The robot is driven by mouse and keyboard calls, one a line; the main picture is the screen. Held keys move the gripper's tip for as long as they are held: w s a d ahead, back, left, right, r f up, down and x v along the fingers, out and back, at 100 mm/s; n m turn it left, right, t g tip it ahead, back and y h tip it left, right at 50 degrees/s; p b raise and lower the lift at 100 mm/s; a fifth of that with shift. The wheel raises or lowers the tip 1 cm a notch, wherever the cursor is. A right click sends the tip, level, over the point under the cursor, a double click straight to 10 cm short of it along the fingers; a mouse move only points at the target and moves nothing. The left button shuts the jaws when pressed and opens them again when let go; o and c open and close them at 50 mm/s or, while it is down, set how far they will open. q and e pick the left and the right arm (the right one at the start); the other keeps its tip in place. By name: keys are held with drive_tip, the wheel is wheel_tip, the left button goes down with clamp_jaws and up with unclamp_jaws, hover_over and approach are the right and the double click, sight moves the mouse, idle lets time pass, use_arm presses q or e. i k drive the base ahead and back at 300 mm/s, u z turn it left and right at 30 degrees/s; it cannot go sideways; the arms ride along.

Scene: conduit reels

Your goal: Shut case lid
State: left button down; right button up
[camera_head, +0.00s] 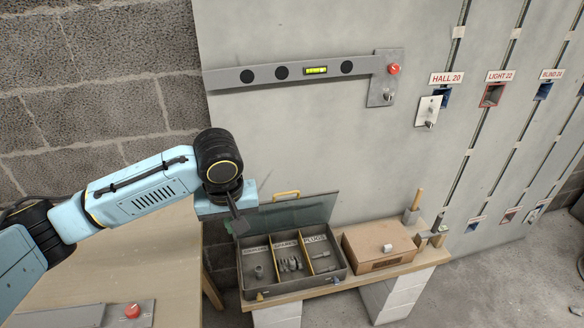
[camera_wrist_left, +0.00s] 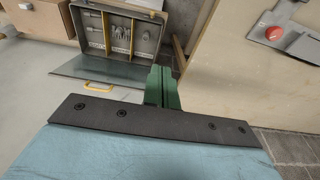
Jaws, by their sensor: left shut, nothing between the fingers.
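The grey case (camera_head: 345,275) sits on a wooden bench, its labelled compartments holding small grey fittings. Its see-through greenish lid (camera_head: 310,211) stands open at the back edge, tilted up toward the wall, with a yellow handle (camera_head: 286,194) on its top edge. In the left wrist view, the case (camera_wrist_left: 148,47), lid (camera_wrist_left: 120,73) and handle (camera_wrist_left: 98,84) are at upper left. My left gripper (camera_head: 240,227) is shut and empty, at the left end of the lid, above the case's back left corner; I cannot tell whether it touches the lid. Its green fingers (camera_wrist_left: 162,88) are together in the wrist view. My right gripper is not in view.
A brown box (camera_head: 375,248) stands right of the case, with tools beyond it. A wooden table (camera_head: 165,265) is at left, with a red-button plate (camera_head: 133,311). The grey wall panel (camera_head: 300,130) behind carries a spirit level (camera_head: 290,72).

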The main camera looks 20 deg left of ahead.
sight(298, 197)
drive_tip(key=i, duration=1)
